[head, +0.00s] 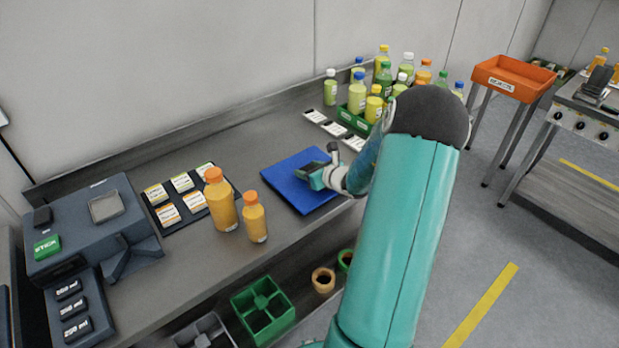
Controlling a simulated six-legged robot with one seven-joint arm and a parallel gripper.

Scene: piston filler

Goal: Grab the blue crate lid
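A flat blue panel, which looks like the blue crate lid (285,183), lies on the grey bench near its front edge, in the middle of the head view. My gripper (308,176) is over the right part of the lid, coming in from the right. It covers part of the lid's surface. I cannot tell whether it touches the lid. The fingers are small and partly hidden, so I cannot tell whether they are open or shut.
Two orange bottles (221,200) stand left of the lid, beside a dark tray of labels (180,194). A green crate (352,120) with several bottles is at the back right. A grey machine (85,228) stands at left. An orange bin (514,78) is far right.

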